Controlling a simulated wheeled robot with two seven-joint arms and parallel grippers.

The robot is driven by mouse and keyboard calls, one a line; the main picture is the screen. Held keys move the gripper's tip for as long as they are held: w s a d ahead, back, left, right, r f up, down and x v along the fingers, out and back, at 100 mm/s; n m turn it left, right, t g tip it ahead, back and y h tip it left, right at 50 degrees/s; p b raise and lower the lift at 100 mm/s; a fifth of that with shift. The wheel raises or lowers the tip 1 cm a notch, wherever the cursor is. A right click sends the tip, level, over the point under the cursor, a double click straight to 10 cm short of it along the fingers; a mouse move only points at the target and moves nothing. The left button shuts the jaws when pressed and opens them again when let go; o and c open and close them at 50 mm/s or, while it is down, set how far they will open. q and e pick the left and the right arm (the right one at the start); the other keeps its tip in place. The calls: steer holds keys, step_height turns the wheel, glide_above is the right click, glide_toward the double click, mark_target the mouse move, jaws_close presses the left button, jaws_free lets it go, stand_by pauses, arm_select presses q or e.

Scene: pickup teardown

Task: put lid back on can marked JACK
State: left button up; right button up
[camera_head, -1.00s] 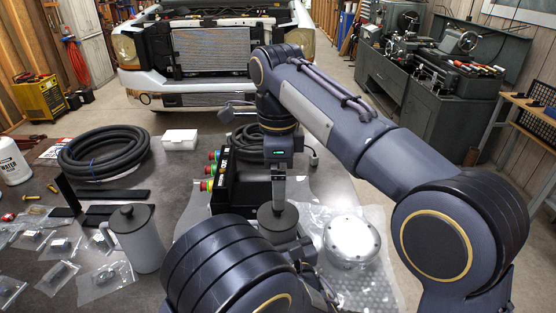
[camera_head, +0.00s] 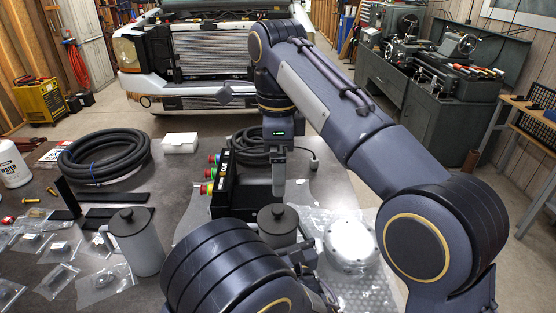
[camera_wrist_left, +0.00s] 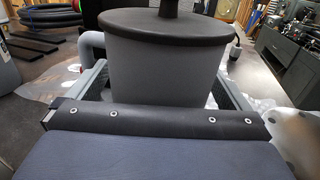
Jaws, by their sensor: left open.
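A grey can (camera_wrist_left: 165,68) with a black lid (camera_wrist_left: 163,24) on top stands between the two fingers of my left gripper (camera_wrist_left: 160,85); the lid looks level and seated on the rim. The same lid (camera_head: 278,219) and its knob show in the head view, with the can mostly behind my left arm. My left gripper is open around the can. My right gripper (camera_head: 278,196) points down just above the knob, apart from it; its finger gap cannot be made out. A second grey can (camera_head: 140,248) with a black lid stands at left. No JACK marking is visible.
A black control box (camera_head: 228,185) with coloured buttons stands close behind the lidded can. A round silver part (camera_head: 350,243) lies on bubble wrap at right. A coiled black hose (camera_head: 103,155), a white box (camera_head: 180,142) and several bagged parts lie on the left of the table.

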arm_select(q)
steer(key=shift+b+v, duration=0.75)
steer(key=shift+v, duration=3.1)
steer(key=shift+s, duration=0.1)
